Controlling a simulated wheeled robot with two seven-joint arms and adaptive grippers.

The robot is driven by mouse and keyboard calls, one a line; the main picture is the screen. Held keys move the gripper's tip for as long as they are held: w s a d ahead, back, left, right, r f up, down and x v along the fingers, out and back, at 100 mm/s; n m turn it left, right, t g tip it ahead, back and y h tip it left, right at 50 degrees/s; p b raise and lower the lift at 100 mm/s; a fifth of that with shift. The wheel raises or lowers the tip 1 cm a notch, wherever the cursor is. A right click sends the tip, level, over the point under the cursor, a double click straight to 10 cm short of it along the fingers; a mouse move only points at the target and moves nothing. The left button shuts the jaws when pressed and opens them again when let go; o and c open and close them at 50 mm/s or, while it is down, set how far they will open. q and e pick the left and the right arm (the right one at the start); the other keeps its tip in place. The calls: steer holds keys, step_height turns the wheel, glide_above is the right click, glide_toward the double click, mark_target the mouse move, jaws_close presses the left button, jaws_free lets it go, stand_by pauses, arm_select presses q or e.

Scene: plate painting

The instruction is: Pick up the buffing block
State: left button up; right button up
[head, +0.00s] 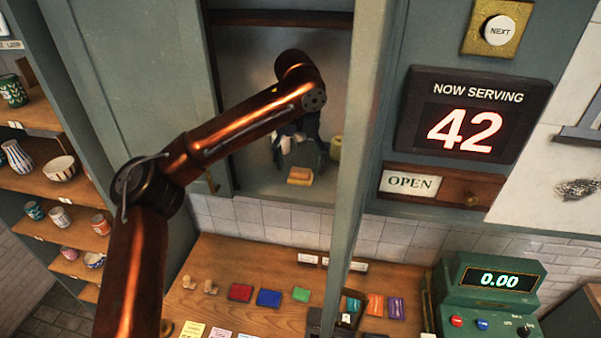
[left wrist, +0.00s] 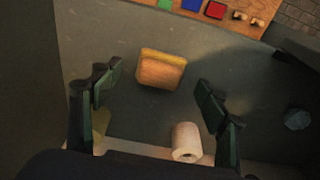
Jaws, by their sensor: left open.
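The buffing block, which I take to be the small yellow-orange block (head: 300,176), lies on the floor of an open wall cupboard, near its front edge. In the left wrist view the block (left wrist: 161,70) shows a tan side and a yellow edge, between and a little beyond my fingertips. My left gripper (head: 301,156) reaches into the cupboard just behind and above the block. In the left wrist view its two fingers (left wrist: 157,83) are spread wide with nothing between them touching. My right gripper is not in view.
A pale roll (left wrist: 186,140) stands behind the block, and a grey lump (left wrist: 296,118) lies to one side. A yellow-green item (head: 336,147) is by the cupboard's right wall. The teal door frame (head: 347,190) stands close on the right. Coloured blocks (head: 269,298) lie on the counter below.

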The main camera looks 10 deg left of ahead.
mark_target(300, 171)
arm_select(q)
steer(key=f, duration=0.1)
steer(key=w+f, duration=0.1)
steer(key=shift+w+a+f, duration=0.15)
steer(key=shift+w+f, duration=0.05)
steer(key=shift+f, duration=0.1)
steer(key=shift+s+f, duration=0.15)
steer(key=shift+f, duration=0.1)
steer(key=shift+s+r, duration=0.1)
steer(key=shift+s, duration=0.05)
steer(key=shift+w, duration=0.2)
steer(key=c, duration=0.6)
steer(key=shift+s, duration=0.15)
steer(key=shift+c, duration=1.3)
steer(key=c, duration=0.4)
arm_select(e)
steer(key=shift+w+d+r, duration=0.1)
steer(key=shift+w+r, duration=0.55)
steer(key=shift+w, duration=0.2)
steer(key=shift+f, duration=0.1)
